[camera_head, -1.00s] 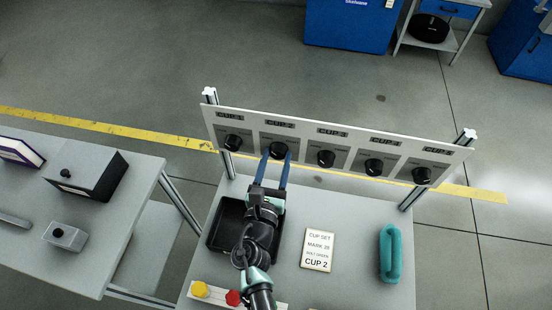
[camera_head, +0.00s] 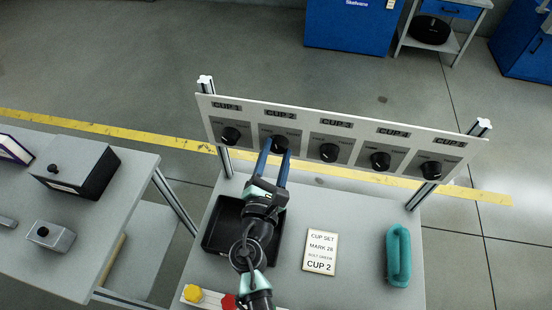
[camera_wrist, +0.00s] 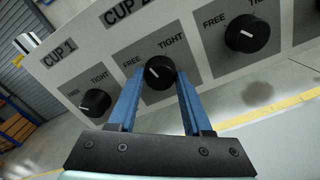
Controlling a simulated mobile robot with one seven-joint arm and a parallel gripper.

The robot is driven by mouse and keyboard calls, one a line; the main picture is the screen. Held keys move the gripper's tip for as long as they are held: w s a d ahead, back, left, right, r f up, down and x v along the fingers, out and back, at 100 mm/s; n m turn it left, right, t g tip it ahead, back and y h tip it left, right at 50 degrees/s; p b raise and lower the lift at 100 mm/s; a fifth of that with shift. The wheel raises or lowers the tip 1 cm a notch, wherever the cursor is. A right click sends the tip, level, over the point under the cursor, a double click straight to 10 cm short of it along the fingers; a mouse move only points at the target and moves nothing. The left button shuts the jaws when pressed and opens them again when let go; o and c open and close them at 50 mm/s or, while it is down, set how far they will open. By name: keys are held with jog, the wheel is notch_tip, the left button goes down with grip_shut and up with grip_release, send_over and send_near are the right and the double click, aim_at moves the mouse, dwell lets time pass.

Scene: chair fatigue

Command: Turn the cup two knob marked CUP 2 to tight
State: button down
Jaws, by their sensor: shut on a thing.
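The CUP 2 knob (camera_head: 280,143) is a round black knob on the white upright panel (camera_head: 345,126), second from the left. My gripper (camera_head: 275,147) reaches it from the front, its two blue fingers on either side of it. In the wrist view, the knob (camera_wrist: 160,72) sits between the fingertips of my gripper (camera_wrist: 158,78), which is shut on it. The knob's white mark points up-left, toward the FREE label (camera_wrist: 132,63). The TIGHT label (camera_wrist: 171,45) is at the upper right of the knob. The knob's sides are partly hidden by the fingers.
The CUP 1 knob (camera_wrist: 96,102) and CUP 3 knob (camera_wrist: 246,33) flank it closely. On the bench are a black tray (camera_head: 213,240) under my arm, a card reading CUP 2 (camera_head: 321,252) and a teal handle-shaped object (camera_head: 398,255). A side table (camera_head: 75,225) stands at left.

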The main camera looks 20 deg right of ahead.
jog(key=m+b, duration=0.2)
jog(key=m, duration=0.1)
jog(key=m+b, duration=0.2)
jog(key=m, duration=0.1)
jog(key=shift+f+m+b, duration=0.2)
jog(key=shift+m+b, duration=0.1)
jog(key=shift+b, duration=0.1)
jog(key=m+b, duration=0.3)
jog(key=m, duration=0.1)
jog(key=shift+r+m, duration=0.15)
jog(key=shift+m, duration=0.25)
jog(key=shift+b, duration=0.35)
jog(key=shift+c, duration=1.6)
grip_release()
jog(key=b+v, duration=0.1)
jog(key=v, duration=1.2)
jog(key=shift+b, duration=0.35)
